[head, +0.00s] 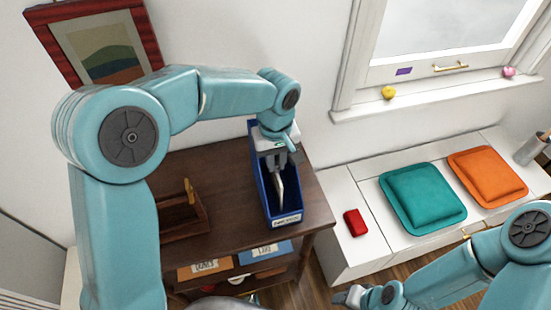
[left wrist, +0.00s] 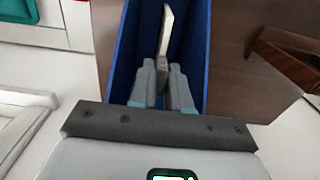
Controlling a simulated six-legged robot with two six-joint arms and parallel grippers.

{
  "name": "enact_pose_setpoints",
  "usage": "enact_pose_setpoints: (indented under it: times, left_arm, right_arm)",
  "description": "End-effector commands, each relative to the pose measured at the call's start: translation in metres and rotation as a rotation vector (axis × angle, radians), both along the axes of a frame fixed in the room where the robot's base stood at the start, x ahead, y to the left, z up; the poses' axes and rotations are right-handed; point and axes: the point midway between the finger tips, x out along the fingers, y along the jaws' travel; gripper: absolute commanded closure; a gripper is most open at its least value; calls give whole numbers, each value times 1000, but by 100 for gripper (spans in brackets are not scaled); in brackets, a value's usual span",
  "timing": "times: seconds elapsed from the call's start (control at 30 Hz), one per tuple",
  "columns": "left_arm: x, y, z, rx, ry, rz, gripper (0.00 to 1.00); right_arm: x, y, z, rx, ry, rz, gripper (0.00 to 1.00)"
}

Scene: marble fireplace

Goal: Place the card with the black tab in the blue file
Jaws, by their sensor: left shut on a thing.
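The blue file (head: 262,198) is a long, narrow open box with a white label on its front end, standing on the dark wooden table. My left gripper (head: 274,160) reaches down into it from above, shut on a pale card (head: 279,190). The card is thin, upright and slightly tilted, between the file's walls. In the left wrist view the card (left wrist: 166,30) stands out from between the fingertips (left wrist: 162,68), with blue walls (left wrist: 200,45) on both sides. I cannot make out its tab or whether it touches the bottom. My right gripper (head: 350,296) is low at the bottom edge, its fingers unclear.
A wooden tray (head: 185,232) with an upright handle stands left of the file. Labelled orange (head: 204,268) and blue (head: 265,252) bins sit below the tabletop. A white bench (head: 340,245) at right holds a red object (head: 355,222), a teal cushion (head: 422,197) and an orange cushion (head: 487,176).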

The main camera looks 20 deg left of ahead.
Motion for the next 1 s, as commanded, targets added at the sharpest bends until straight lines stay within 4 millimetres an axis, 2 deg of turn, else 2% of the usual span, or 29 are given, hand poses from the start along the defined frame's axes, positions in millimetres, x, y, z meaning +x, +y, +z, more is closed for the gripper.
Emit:
enact_pose_setpoints:
  times: [0.03,0.07,0.13,0.4,0.53,0.67,0.9,1.0]
  left_arm:
    - [0,0,-4,0,0,0,100]
    - [0,0,-3,0,0,0,80]
    - [0,0,-2,0,0,0,58]
    - [0,0,-2,0,0,0,58]
    - [1,0,7,-1,-3,0,58]
    - [1,0,32,-1,-6,1,58]
    - [1,-1,88,-2,-5,0,58]
    - [1,-1,105,0,-4,0,58]
  right_arm:
    - [0,0,-3,0,0,0,57]
    - [0,0,-3,0,0,0,57]
    - [0,0,-2,0,0,0,57]
    - [0,0,-1,0,0,0,57]
    - [0,0,2,0,0,0,57]
    - [0,0,2,0,0,0,57]
    - [0,0,4,0,0,0,57]
    - [0,0,6,0,0,0,57]
